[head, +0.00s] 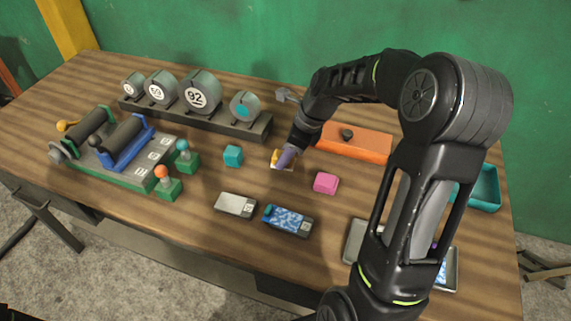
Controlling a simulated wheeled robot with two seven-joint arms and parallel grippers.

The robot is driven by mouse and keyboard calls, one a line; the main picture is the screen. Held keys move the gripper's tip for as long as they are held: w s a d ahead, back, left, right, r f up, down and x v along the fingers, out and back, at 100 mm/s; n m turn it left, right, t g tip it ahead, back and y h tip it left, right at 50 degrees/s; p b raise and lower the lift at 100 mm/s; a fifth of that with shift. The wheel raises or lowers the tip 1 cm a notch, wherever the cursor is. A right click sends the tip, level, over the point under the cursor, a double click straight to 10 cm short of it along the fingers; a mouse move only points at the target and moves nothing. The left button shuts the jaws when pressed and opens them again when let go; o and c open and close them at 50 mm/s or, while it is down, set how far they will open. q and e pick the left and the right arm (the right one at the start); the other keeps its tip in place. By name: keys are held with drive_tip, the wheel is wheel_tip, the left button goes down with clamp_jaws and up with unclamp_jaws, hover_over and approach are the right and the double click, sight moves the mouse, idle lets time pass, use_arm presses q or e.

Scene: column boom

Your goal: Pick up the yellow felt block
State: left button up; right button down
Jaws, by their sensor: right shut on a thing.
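The yellow felt block (275,155) is a small patch of yellow in the middle of the wooden table, mostly hidden by my right gripper. My right gripper (283,160) points down at it and is shut on it, close to the tabletop. I cannot tell whether the block is clear of the table. My left gripper is not in view.
A teal cube (233,156) lies to the left and a pink block (326,183) to the right. An orange box (355,143) stands behind right. Numbered discs (200,92) stand in a rack at the back. Flat devices (288,220) lie in front.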

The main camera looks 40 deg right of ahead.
wheel_tip(320, 180, up, 5)
drive_tip(key=shift+r, duration=0.1)
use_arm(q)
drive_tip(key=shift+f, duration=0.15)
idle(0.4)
